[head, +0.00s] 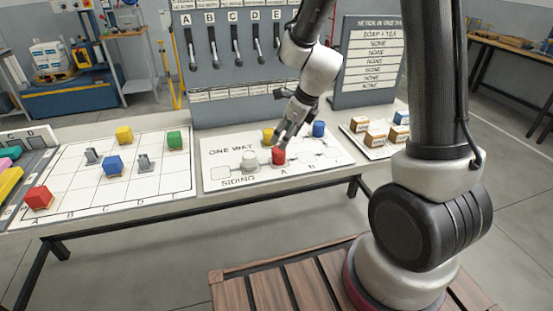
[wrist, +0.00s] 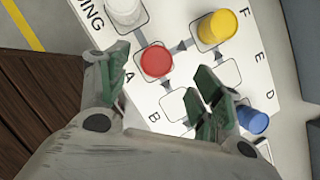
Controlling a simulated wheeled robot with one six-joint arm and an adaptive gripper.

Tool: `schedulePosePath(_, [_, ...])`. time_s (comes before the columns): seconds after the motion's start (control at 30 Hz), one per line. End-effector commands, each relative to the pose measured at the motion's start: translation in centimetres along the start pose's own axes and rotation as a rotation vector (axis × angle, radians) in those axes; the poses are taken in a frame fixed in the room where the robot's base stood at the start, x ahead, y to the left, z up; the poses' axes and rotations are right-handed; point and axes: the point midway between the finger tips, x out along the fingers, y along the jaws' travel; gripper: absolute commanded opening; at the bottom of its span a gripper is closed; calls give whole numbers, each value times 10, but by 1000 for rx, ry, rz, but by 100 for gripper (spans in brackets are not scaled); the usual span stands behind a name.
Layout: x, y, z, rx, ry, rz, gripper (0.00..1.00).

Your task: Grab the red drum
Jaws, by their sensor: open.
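The red drum (head: 278,157) stands upright on the white siding board (head: 216,185), on the square by the letter A. It also shows in the wrist view (wrist: 156,61), just beyond and between my fingertips. My gripper (head: 290,135) is open and empty, right above and close to the red drum. In the wrist view its green-padded fingers (wrist: 160,78) are spread wide. In the head view the fingers partly overlap the drum's top. I cannot tell the exact height gap.
A white drum (head: 250,158) stands left of the red one, a yellow drum (head: 269,135) behind it, and a blue drum (head: 319,129) to the right. A lever panel (head: 225,70) rises behind the board. A grid board (head: 75,200) with coloured cubes lies left.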

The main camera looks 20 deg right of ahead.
Motion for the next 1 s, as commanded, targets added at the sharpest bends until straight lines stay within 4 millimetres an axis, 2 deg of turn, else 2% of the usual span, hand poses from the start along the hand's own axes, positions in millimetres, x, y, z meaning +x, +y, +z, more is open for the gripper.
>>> schedulePosePath(0.53, [71, 5, -8, 15, 4, 3, 66])
schedulePosePath(0.83, [76, 5, -8, 13, 3, 2, 66])
schedulePosePath(1.0, [76, 5, -8, 13, 3, 2, 35])
